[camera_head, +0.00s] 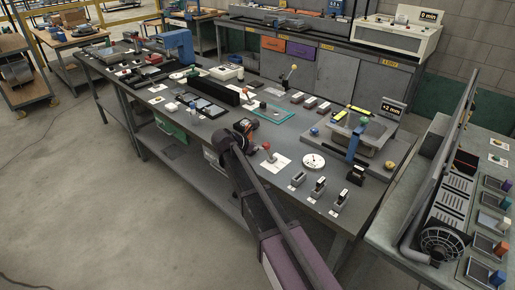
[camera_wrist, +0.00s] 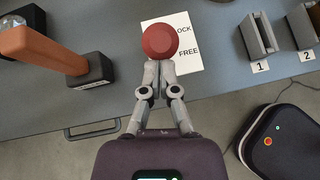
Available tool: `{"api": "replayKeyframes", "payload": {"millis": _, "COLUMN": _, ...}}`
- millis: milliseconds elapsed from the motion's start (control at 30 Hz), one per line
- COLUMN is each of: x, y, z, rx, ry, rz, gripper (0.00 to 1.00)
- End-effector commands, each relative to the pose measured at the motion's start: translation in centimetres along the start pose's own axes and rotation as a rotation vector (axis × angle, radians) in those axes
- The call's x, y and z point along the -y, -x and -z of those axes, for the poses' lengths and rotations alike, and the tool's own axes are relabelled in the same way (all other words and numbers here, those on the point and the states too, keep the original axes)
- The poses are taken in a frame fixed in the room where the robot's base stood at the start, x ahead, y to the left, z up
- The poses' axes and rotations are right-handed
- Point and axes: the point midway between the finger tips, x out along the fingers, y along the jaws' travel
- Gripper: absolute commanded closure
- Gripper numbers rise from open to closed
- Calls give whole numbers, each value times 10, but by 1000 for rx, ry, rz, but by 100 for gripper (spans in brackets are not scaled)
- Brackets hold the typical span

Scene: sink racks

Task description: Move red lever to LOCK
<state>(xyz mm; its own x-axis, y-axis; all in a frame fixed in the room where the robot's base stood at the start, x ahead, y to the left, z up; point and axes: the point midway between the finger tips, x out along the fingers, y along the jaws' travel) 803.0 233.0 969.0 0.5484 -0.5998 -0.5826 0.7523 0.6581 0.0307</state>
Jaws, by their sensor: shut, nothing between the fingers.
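The red lever shows as a round red knob (camera_wrist: 159,41) in the wrist view, seen from above, hiding its stem and part of the white card (camera_wrist: 188,60). The card reads FREE, and above that "OCK", with the start of the word covered by the knob. In the head view the red knob (camera_head: 266,147) stands above its card (camera_head: 279,164) near the bench's front edge. My gripper (camera_wrist: 159,67) is shut and empty, its fingertips at the near side of the knob. I cannot tell whether they touch it. My arm mostly hides the gripper in the head view.
An orange handle (camera_wrist: 38,45) on a dark block (camera_wrist: 92,72) stands left of my gripper. Numbered grey blocks (camera_wrist: 257,38) stand to the right. A round white dial (camera_head: 314,161) lies right of the lever. The bench (camera_wrist: 112,40) is bare between handle and card.

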Motion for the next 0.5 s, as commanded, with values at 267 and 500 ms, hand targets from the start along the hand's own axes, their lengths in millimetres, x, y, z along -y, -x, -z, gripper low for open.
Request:
{"api": "replayKeyframes", "payload": {"millis": 267, "x": -2, "y": -1, "z": -11, "rx": -50, "ry": 6, "rz": 9, "gripper": 100}}
{"api": "replayKeyframes", "payload": {"millis": 500, "x": -5, "y": -6, "z": -26, "rx": -156, "ry": 19, "rz": 24, "gripper": 100}}
